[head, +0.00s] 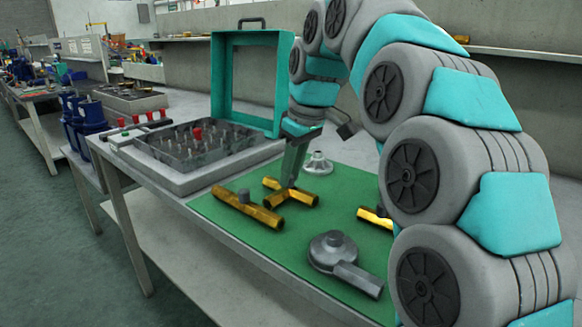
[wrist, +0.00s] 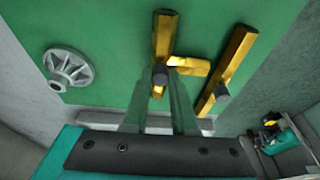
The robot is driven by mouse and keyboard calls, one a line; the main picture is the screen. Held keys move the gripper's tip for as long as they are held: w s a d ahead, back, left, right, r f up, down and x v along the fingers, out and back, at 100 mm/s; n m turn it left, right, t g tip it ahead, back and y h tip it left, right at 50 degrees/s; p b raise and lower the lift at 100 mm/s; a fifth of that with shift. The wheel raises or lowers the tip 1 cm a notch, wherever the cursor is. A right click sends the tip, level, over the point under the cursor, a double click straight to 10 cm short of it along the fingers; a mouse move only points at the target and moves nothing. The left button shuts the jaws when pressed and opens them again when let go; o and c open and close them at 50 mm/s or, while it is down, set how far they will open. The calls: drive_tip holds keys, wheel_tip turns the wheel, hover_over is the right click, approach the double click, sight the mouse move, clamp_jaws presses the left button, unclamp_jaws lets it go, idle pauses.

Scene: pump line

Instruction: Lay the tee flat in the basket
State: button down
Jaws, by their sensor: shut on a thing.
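The brass tee (head: 300,195) lies on the green mat (head: 345,178), or just above it; I cannot tell if it touches. My gripper (head: 290,184) points down and is shut on it near where its branch meets the run. In the wrist view the tee (wrist: 164,35) shows a straight run, a branch to the right and a dark stub at the tips of my gripper (wrist: 166,78). The basket (head: 178,167) appears to be the grey open tray at the left of the table, with several upright pins inside and a teal lid (head: 222,85) standing open behind it.
A brass bar with a dark stub (head: 240,207) lies left of the tee, near the basket. A grey pump casing (head: 335,252) lies in front. A pale flanged part (head: 318,163) stands behind. Another brass piece (head: 372,217) is partly hidden by my arm.

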drive_tip(key=c, duration=0.6)
unclamp_jaws()
